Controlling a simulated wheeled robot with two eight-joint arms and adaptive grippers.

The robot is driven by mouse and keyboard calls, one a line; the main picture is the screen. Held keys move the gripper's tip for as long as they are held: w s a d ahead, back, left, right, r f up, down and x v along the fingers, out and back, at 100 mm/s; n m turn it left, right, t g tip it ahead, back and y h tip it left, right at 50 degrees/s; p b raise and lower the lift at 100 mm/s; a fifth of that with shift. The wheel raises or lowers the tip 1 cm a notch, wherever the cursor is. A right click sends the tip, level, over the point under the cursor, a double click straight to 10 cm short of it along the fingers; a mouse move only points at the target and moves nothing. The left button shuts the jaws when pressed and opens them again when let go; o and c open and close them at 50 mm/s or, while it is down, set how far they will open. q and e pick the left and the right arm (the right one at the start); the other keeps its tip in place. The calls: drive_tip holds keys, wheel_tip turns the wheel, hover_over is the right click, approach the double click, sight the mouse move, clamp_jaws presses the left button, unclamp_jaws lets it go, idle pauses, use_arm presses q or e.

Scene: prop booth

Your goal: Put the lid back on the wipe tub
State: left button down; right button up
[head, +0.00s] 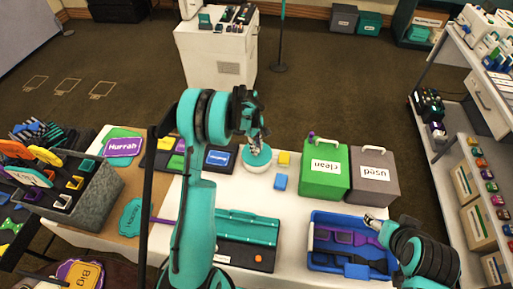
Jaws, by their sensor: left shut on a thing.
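The wipe tub (262,168) is a low, round white tub on the white table, just beyond the middle of its surface. The round teal lid (257,157) shows directly above the tub and covers most of its top. From this angle I cannot tell whether the lid rests on the rim or is held slightly above it. My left gripper (259,146) is shut on the lid from above. My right gripper (371,219) is over the rim of the blue tray, apart from the tub; its jaws are too small to read.
A blue tray (318,262) and an open teal case (247,230) lie nearer me. A grey box (85,209) stands left.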

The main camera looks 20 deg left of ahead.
use_arm(q)
drive_tip(key=c, duration=0.8)
unclamp_jaws()
drive_tip(key=shift+r, duration=0.1)
drive_tip(key=shift+r+p, duration=1.85)
drive_tip(key=shift+r, duration=1.55)
clamp_jaws()
drive_tip(key=shift+f, duration=0.1)
